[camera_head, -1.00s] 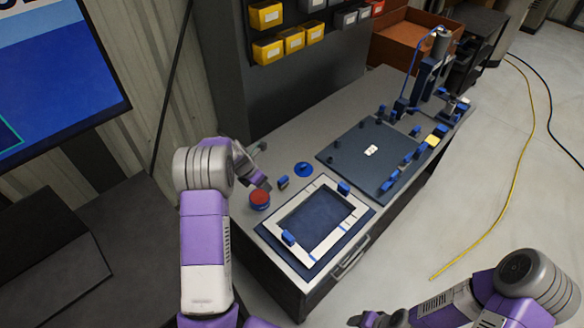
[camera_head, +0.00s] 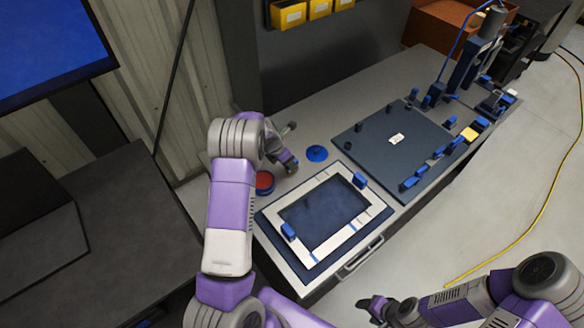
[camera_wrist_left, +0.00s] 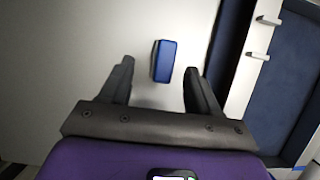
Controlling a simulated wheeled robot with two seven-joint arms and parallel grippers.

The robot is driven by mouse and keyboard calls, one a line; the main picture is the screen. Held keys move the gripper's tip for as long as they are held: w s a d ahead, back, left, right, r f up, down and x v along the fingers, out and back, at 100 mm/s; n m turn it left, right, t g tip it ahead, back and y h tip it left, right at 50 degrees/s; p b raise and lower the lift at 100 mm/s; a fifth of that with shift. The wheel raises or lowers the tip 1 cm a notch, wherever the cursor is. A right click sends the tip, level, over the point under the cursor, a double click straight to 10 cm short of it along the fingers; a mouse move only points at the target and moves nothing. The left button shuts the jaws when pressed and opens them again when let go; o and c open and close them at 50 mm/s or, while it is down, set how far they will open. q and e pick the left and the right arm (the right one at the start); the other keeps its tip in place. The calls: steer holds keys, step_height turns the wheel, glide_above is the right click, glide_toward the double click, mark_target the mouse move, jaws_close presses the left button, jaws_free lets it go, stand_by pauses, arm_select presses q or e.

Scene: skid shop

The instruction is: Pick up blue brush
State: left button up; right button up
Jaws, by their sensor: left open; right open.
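A small blue block-shaped piece, apparently the blue brush (camera_wrist_left: 164,60), lies on the grey bench top. In the left wrist view it sits between and slightly beyond the fingertips of my left gripper (camera_wrist_left: 160,80), with gaps on both sides. My left gripper is open, empty and pointing down at it. In the head view my left gripper (camera_head: 287,162) is over the bench's left part and mostly hides the brush. My right gripper (camera_head: 374,306) is open and empty in front of the bench, over the floor.
A red-topped round item (camera_head: 264,181) stands close left of my left gripper. A blue disc (camera_head: 317,153) lies to its right. A white frame (camera_head: 325,249) with blue blocks is in front. A dark plate (camera_head: 372,150) with clamps fills the middle bench.

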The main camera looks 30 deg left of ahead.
arm_select(q)
steer(key=x, duration=0.5)
steer(key=shift+w+d+r+b, duration=0.1)
steer(key=shift+w+d+b, duration=0.05)
steer(key=shift+d+b, duration=0.15)
steer(key=c, duration=1)
step_height(320, 180, up, 10)
steer(key=shift+r+p, duration=0.1)
steer(key=shift+p, duration=0.85)
steer(key=shift+c, duration=0.2)
steer(key=o, duration=0.5)
steer(key=shift+c, duration=0.2)
steer(key=c, duration=0.4)
